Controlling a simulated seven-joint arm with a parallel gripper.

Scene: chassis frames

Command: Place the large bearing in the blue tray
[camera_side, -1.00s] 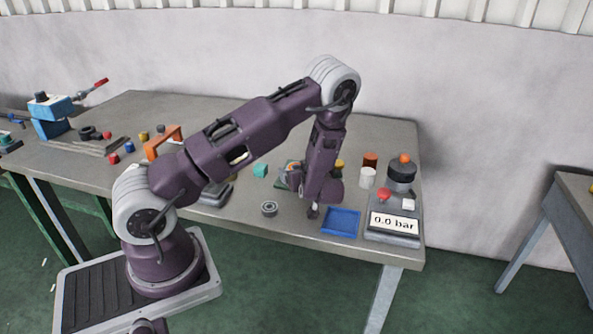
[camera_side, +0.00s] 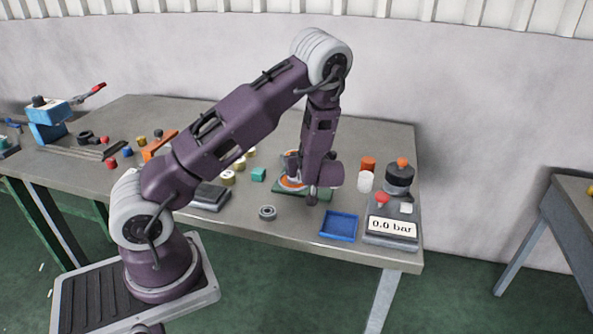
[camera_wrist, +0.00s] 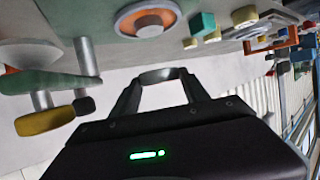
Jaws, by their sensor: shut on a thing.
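In the side view my gripper (camera_side: 312,198) hangs above the table behind and left of the blue tray (camera_side: 338,226), which lies empty at the front right. In the wrist view my gripper (camera_wrist: 165,78) is shut on a dark grey thing (camera_wrist: 165,73), seen edge-on between the fingertips. Its ring shape does not show, so I cannot tell if it is the large bearing. A grey ring-shaped bearing (camera_side: 267,213) lies on the table left of the tray, apart from my gripper.
A green plate (camera_side: 322,196) with an orange and white part (camera_side: 290,183) is close by my gripper. A pressure unit (camera_side: 392,227) stands right of the tray, with red (camera_side: 368,163) and white (camera_side: 365,182) cylinders behind. A teal block (camera_side: 258,174) is to the left.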

